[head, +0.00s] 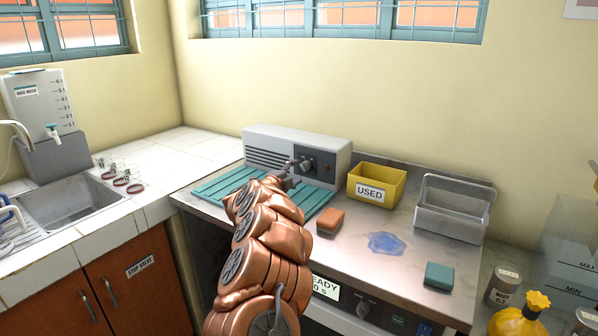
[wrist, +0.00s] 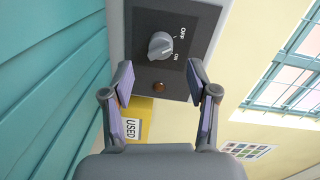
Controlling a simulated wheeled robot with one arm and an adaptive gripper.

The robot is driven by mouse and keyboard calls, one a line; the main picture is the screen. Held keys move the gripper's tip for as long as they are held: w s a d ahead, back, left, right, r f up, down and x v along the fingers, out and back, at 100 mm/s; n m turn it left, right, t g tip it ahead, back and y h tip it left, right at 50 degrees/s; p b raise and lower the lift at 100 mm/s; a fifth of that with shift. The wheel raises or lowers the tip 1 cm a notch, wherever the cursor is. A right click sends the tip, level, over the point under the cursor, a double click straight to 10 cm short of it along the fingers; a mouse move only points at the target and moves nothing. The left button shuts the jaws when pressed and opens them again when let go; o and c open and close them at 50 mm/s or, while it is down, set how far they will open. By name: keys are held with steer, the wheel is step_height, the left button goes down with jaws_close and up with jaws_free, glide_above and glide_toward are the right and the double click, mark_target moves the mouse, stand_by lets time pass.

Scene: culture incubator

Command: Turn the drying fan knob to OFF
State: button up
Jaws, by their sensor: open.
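The drying fan (head: 300,139) is a pale grey box with a slatted front, standing at the back of the bench. Its dark panel carries a grey round knob, seen in the wrist view (wrist: 159,46) with white OFF and ON labels beside it. I cannot tell for certain which label the knob points at. A small brown round button or lamp (wrist: 158,87) sits on the same panel. My gripper (wrist: 161,80) is open and empty in front of the panel, its fingers apart and short of the knob in the picture. In the head view my gripper (head: 290,172) is small beside the panel.
A teal slatted mat (head: 215,187) lies before the fan. A yellow USED bin (head: 376,184) and a metal basket (head: 450,210) stand to the right. An orange sponge (head: 330,221), a blue puddle (head: 386,243) and a green block (head: 439,275) lie on the bench.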

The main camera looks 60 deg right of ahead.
steer(key=shift+s+a+r, duration=0.1)
steer(key=shift+a+r, duration=0.05)
steer(key=shift+a, duration=1.5)
steer(key=shift+s+a+r, duration=0.1)
steer(key=shift+a, duration=1.5)
